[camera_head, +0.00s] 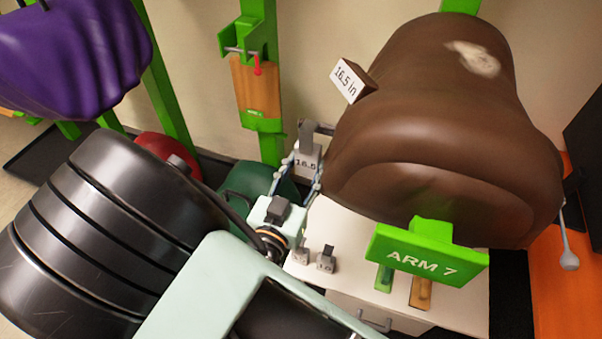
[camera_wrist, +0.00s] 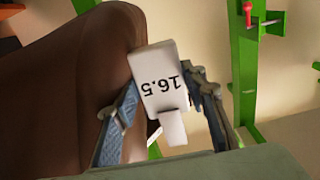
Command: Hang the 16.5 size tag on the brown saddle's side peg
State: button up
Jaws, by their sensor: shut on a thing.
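The brown saddle (camera_head: 440,130) sits on a green rack arm marked ARM 7 and fills the left of the wrist view (camera_wrist: 50,90). A white "16.5 in" block (camera_head: 347,83) is on its upper left side. A short grey bar (camera_head: 324,128), apparently the side peg, juts from its left edge. My gripper (camera_head: 304,172) is shut on the white 16.5 size tag (camera_head: 307,161); the tag shows between the fingers in the wrist view (camera_wrist: 160,88). The tag's grey upper part is right beside the bar. I cannot tell whether they touch.
Two small grey-and-white tags (camera_head: 326,261) stand on the white cabinet top (camera_head: 345,230) below the saddle. A purple saddle (camera_head: 75,50) hangs at upper left. A green post with a red-tipped hook (camera_head: 257,66) stands behind. Red (camera_head: 165,150) and green rounded objects lie low behind my arm.

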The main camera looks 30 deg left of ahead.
jog(key=shift+w+a, duration=0.2)
jog(key=shift+w, duration=1.85)
jog(key=shift+f+b, duration=0.65)
jog(key=shift+f, duration=0.05)
jog(key=o, duration=1.3)
jog(key=shift+c, duration=0.2)
jog(key=s+d, duration=0.1)
jog(key=s, duration=1.1)
jog(key=shift+d, duration=0.15)
